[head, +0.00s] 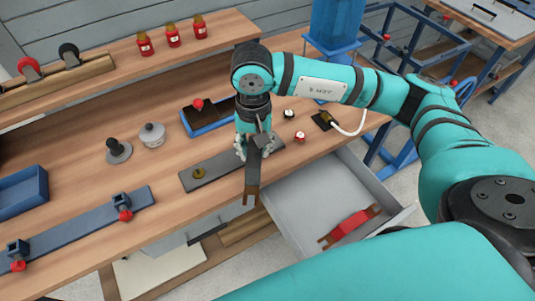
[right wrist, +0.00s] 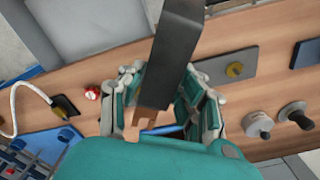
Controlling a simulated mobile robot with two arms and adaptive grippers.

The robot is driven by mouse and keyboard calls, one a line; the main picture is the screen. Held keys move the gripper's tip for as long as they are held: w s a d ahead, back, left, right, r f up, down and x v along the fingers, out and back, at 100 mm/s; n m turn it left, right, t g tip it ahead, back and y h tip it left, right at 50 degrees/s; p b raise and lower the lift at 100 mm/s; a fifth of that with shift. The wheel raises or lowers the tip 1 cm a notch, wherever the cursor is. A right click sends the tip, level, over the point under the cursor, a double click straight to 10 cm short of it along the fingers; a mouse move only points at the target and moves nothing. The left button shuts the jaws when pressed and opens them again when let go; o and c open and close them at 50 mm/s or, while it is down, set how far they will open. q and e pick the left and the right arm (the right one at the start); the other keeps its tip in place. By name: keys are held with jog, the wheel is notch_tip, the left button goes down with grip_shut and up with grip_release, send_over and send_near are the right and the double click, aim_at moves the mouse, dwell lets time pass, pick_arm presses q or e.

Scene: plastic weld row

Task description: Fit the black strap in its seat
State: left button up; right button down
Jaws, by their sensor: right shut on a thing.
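The black strap (head: 252,177) is a flat dark bar with a notched copper-brown end. My right gripper (head: 254,149) is shut on it, and the notched end points toward the front edge of the bench. In the right wrist view the strap (right wrist: 175,48) runs up between the fingers of the gripper (right wrist: 165,105). A dark grey plate (head: 218,172) with a brass knob (head: 198,172) lies on the bench under the gripper. The strap crosses over this plate; I cannot tell whether they touch. The plate's far end is partly hidden by the gripper. My left gripper is not in view.
An open grey drawer (head: 297,208) below the bench edge holds a red strap (head: 350,225). A blue tray (head: 208,125) stands behind the plate. A small pot (head: 152,135) and a dark knobbed piece (head: 118,150) stand left. A blue rail (head: 80,230) lies at front left.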

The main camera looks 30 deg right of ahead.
jog(key=w+a+r+m+p, duration=0.1)
jog(key=w+a+m+p, duration=0.1)
jog(key=w+m+p, duration=0.65)
pick_arm(q)
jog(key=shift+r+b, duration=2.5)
jog(key=shift+b, duration=0.2)
pick_arm(e)
jog(key=shift+s+f+m, duration=0.2)
jog(key=shift+f+m, duration=0.5)
jog(key=shift+f, duration=0.75)
jog(key=shift+s+f+m, duration=0.2)
jog(key=shift+f+m, duration=0.45)
jog(key=shift+f, duration=0.75)
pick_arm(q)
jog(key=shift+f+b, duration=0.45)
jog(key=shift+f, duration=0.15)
pick_arm(e)
jog(key=shift+f+b, duration=0.8)
jog(key=shift+b, duration=0.05)
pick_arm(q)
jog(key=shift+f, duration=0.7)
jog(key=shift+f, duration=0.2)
pick_arm(e)
jog(key=shift+r, duration=0.1)
